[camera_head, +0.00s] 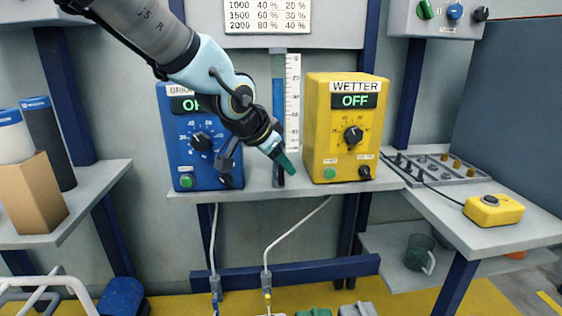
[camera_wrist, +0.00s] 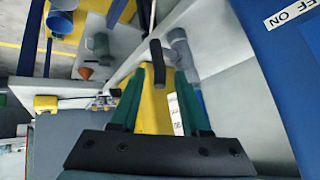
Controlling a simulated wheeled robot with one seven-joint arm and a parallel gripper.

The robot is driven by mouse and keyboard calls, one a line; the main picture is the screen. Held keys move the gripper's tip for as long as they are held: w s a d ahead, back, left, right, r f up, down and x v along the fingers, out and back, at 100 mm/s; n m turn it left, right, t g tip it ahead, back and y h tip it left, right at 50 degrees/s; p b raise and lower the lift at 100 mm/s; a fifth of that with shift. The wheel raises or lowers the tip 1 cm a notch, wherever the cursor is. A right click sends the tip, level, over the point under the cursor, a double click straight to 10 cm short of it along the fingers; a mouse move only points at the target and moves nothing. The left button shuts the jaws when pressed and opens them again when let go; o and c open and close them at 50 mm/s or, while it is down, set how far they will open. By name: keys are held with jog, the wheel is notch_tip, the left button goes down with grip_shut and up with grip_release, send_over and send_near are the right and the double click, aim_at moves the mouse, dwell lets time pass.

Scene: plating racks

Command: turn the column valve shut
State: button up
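The column (camera_head: 279,85) is a dark upright tube beside a white scale, between the blue and yellow boxes. Its lower part is largely behind my gripper (camera_head: 284,165) in the head view. In the wrist view, a dark lever (camera_wrist: 157,62), apparently the valve handle, shows between the two green fingertips of my gripper (camera_wrist: 161,75). A grey pipe fitting (camera_wrist: 180,48) is just to its right. The fingers stand apart on either side of the lever. I cannot tell whether either finger touches it, nor which way the valve is set.
A blue control box (camera_head: 185,155) stands close left of my gripper, and a yellow box (camera_head: 318,125) marked WETTER, reading OFF, close right. Both stand on a grey shelf (camera_head: 255,192). A yellow button box (camera_head: 493,210) and a rack (camera_head: 435,168) are farther right.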

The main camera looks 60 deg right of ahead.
jog(key=shift+r, duration=0.1)
jog(key=p+v, duration=0.4)
jog(key=v, duration=0.6)
jog(key=shift+a+r, duration=0.25)
jog(key=shift+w, duration=0.1)
dwell(0.4)
